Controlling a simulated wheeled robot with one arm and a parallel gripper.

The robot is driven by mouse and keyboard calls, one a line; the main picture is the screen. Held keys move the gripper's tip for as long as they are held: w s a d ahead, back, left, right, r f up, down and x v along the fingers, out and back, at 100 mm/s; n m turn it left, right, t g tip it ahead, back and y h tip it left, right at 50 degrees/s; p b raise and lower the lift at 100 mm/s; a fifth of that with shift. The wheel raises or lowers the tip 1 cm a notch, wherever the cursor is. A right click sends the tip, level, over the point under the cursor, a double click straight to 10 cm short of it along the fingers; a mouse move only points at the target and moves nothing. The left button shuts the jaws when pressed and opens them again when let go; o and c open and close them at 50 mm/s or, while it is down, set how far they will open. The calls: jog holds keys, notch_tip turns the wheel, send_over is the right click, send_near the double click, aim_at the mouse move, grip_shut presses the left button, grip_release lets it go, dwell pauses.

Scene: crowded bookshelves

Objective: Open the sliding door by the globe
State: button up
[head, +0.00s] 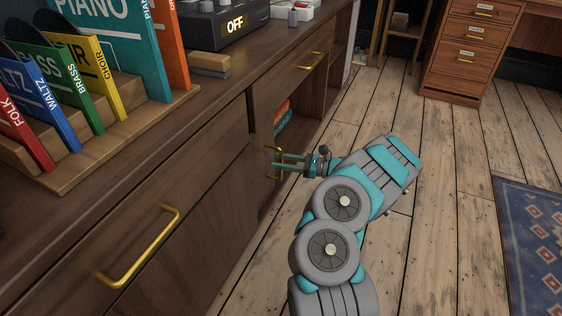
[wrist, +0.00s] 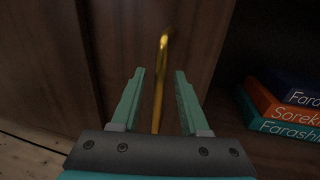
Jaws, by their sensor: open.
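The sliding door is a dark wood panel (head: 262,125) low in the cabinet, with a gold bar handle (head: 280,150). In the wrist view the door (wrist: 195,40) fills the middle, and its handle (wrist: 160,85) stands upright between my fingers. My gripper (head: 274,161) is at the handle, fingers pointing at the door. In the wrist view my gripper (wrist: 160,72) is open, one finger on each side of the handle, with visible gaps. An open compartment lies right of the door. No globe is in view.
Books (wrist: 285,110) lie in the dark compartment right of the door. A drawer with a gold handle (head: 140,245) is at the near left. Songbooks (head: 70,85) and a black device reading OFF (head: 225,25) stand on top. Open wood floor (head: 430,200) lies to the right.

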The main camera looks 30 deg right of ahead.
jog(key=v, duration=0.7)
jog(key=shift+s+d+p, duration=0.25)
jog(key=shift+d+p, duration=0.05)
dwell(0.3)
